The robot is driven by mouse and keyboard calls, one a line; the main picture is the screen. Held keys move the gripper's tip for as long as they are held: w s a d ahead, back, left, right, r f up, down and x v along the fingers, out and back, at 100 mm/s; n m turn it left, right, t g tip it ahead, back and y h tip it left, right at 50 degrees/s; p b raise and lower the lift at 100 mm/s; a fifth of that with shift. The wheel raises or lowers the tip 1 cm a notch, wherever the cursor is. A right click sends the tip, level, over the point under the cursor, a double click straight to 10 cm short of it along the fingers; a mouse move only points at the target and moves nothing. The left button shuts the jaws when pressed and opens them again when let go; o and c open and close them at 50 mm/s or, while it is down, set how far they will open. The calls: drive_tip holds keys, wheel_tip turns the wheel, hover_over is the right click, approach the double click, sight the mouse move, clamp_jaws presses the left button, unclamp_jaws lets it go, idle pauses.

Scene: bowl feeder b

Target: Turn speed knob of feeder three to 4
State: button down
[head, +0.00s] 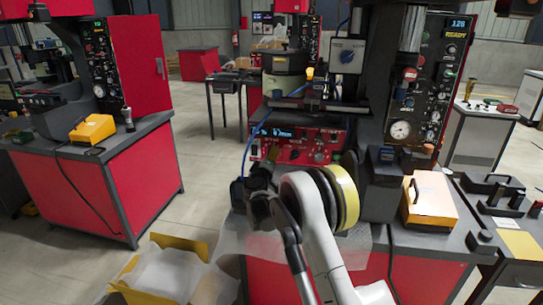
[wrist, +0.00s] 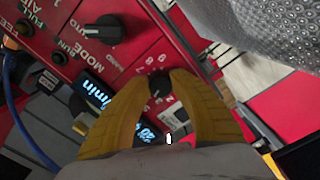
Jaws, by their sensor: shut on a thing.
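The feeder's red control panel (head: 302,142) stands in the middle of the head view, with a lit display and several knobs. My gripper (head: 258,182) is in front of it, and its fingertips are hard to make out there. In the wrist view the two yellow fingers of my gripper (wrist: 160,80) are shut on a small black knob (wrist: 158,86). Scale numbers, among them 8 and 7, show beside this knob. The knob's pointer is mostly hidden by the fingers, so I cannot tell its setting.
A larger black MODE knob (wrist: 103,30) and a lit blue display (wrist: 104,94) lie close to the fingers. A blue cable (wrist: 18,110) runs along the left. A yellow-orange box (head: 428,200) stands right of my arm, and an open carton (head: 165,270) lies at lower left.

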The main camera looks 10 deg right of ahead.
drive_tip(key=c, duration=1.1)
unclamp_jaws()
drive_tip(key=v, duration=1.2)
